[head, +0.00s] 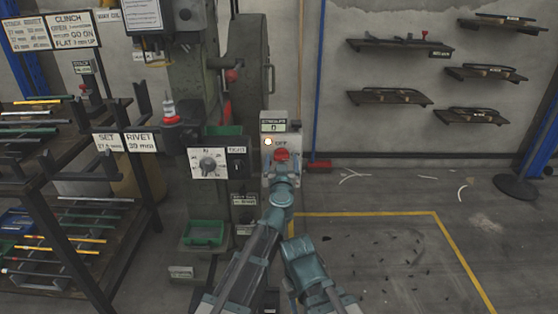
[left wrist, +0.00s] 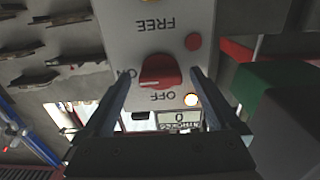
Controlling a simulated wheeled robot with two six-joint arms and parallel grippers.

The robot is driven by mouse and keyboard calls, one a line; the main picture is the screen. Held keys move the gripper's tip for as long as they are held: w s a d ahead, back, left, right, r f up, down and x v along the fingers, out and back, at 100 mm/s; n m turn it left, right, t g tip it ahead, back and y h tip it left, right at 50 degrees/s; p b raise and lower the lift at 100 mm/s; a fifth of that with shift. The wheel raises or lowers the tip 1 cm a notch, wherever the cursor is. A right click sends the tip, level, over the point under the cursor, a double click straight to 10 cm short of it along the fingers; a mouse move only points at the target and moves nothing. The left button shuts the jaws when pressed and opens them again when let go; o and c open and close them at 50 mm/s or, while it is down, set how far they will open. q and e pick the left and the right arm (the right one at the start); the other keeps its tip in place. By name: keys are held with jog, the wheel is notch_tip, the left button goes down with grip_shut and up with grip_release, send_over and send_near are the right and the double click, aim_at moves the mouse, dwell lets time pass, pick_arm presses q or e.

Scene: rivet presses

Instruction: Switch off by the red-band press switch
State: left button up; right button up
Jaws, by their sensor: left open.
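The switch box (head: 268,172) is a pale panel on the press column, with a counter reading 0, a lit whitish lamp (head: 268,142) and the label OFF. Its red knob (head: 282,154) is partly covered by my left gripper (head: 283,166) in the head view. In the left wrist view the picture is upside down; the red knob (left wrist: 160,72) sits between the two spread fingers of my left gripper (left wrist: 162,84). A white mark lies on the knob's lower left side, towards a label partly hidden by a finger. OFF and FREE are readable. My right gripper does not show.
The grey-green press (head: 190,80) stands just left of the switch, with a dial panel (head: 208,164) and green tray (head: 203,233). A rod rack (head: 110,240) fills the left. Wall shelves (head: 400,45) hang at right. The yellow-lined floor (head: 385,260) is mostly clear.

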pick_arm(q)
jog(key=c, duration=1.4)
jog(key=shift+n, duration=0.3)
jog(key=n, duration=0.3)
jog(key=shift+n, duration=0.4)
jog(key=n, duration=0.9)
jog(key=shift+n, duration=2.2)
